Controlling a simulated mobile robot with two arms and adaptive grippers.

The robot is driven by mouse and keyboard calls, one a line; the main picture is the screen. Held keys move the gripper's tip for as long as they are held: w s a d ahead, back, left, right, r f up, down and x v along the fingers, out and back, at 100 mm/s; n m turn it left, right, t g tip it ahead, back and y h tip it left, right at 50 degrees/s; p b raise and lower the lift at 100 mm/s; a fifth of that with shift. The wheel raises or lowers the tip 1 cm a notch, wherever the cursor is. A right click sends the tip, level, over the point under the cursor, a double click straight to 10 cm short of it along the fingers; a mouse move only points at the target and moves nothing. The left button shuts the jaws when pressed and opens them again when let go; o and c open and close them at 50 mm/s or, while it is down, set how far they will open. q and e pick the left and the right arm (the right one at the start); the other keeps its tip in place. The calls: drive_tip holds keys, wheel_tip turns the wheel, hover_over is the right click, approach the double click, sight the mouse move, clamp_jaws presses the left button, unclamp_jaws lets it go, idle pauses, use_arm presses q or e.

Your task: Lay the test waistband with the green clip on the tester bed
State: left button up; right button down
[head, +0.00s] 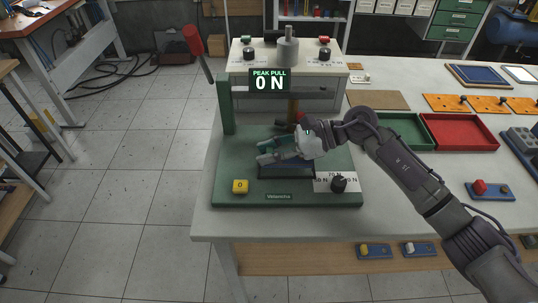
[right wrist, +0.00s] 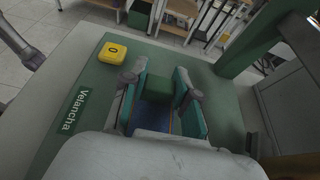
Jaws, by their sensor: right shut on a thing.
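My right gripper (head: 279,151) is low over the green tester base (head: 336,199), just above or at the dark bed (head: 287,172). In the right wrist view, its teal-padded fingers (right wrist: 160,95) stand either side of a green block (right wrist: 158,87), which looks like the green clip. A blue strip with an orange edge (right wrist: 152,117) shows between the fingers, perhaps the waistband. The gripper is shut on the clip; I cannot tell whether the band touches the bed. The hand hides much of the bed.
The tester has a green post (head: 226,105), a display reading 0 N (head: 269,81), a yellow button (head: 240,186) and a black knob (head: 339,184). A green tray (head: 404,148) and a red tray (head: 460,148) lie to the right. Bare table lies right of the base.

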wheel_tip(320, 180, down, 2)
drive_tip(key=shift+f, duration=0.25)
use_arm(q)
drive_tip(key=shift+d+r, duration=0.3)
drive_tip(key=shift+r, duration=0.05)
use_arm(e)
drive_tip(key=shift+f, duration=0.2)
drive_tip(key=c, duration=0.9)
unclamp_jaws()
drive_tip(key=shift+r, duration=0.1)
use_arm(q)
drive_tip(key=shift+d+f, duration=0.1)
drive_tip(key=shift+f, duration=0.05)
use_arm(e)
drive_tip(key=shift+r, duration=0.1)
